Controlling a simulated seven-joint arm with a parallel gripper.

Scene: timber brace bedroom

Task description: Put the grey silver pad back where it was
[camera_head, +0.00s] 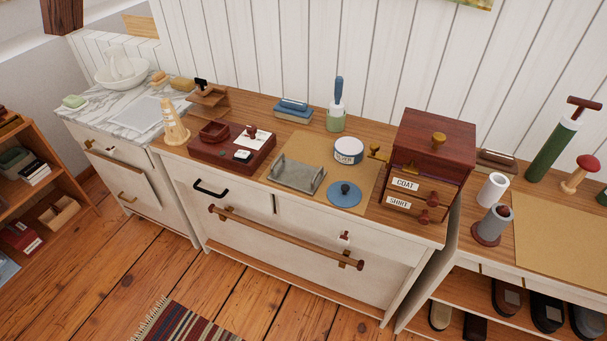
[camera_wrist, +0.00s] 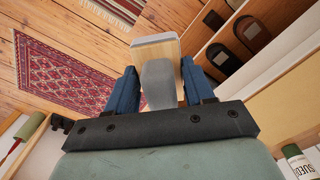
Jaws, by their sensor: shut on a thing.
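My gripper (camera_wrist: 159,85) shows only in the wrist view, with its two blue fingers on either side of a block-like thing. This looks like the grey silver pad (camera_wrist: 158,84): a grey rounded part lies between the fingers, and a pale wooden block with a grey edge (camera_wrist: 155,45) reaches beyond the fingertips. The gripper is shut on it and holds it in the air, with floor and shelves beyond. The head view shows neither my gripper nor this pad. I cannot tell which place the pad came from.
In the head view, a grey metal tray (camera_head: 297,174) lies on a tan mat on the dresser, beside a blue lid (camera_head: 344,194) and a white tin (camera_head: 348,151). A drawer box (camera_head: 431,155) stands at right. A tan mat (camera_head: 563,232) on the right-hand unit is bare.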

